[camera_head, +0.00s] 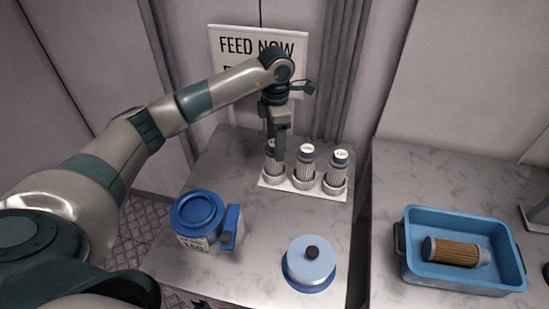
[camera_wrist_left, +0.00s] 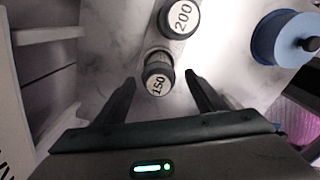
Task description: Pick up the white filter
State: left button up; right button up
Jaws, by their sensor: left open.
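Three white pleated filters with dark caps stand upright in a white rack (camera_head: 303,190) on the left grey table: a left one (camera_head: 271,163), a middle one (camera_head: 305,171) and a right one (camera_head: 336,174). My left gripper (camera_head: 279,155) is over the left filter and partly hides it. In the left wrist view, the open left gripper (camera_wrist_left: 160,80) has its fingers on either side of the cap marked 150 (camera_wrist_left: 157,80), with gaps showing. The neighbouring cap marked 200 (camera_wrist_left: 180,18) is just beyond. My right gripper is not in view.
A blue round container (camera_head: 197,213) and a light-blue lid with a black knob (camera_head: 310,262) are at the table's front. A blue tray (camera_head: 463,282) with a brown filter (camera_head: 456,252) is on the right table. A "FEED NOW" sign (camera_head: 262,47) is behind.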

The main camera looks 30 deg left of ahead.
pick_arm(q)
jog(key=shift+f, duration=0.15)
jog(key=shift+a+f+p, duration=0.1)
jog(key=shift+f+p, duration=0.45)
jog(key=shift+p, duration=0.1)
notch_tip(320, 180, down, 3)
jog(key=shift+r+p, duration=0.1)
jog(key=shift+p, duration=0.75)
jog(key=shift+a+f, duration=0.1)
jog(key=shift+f, duration=0.5)
jog(key=c, duration=1.1)
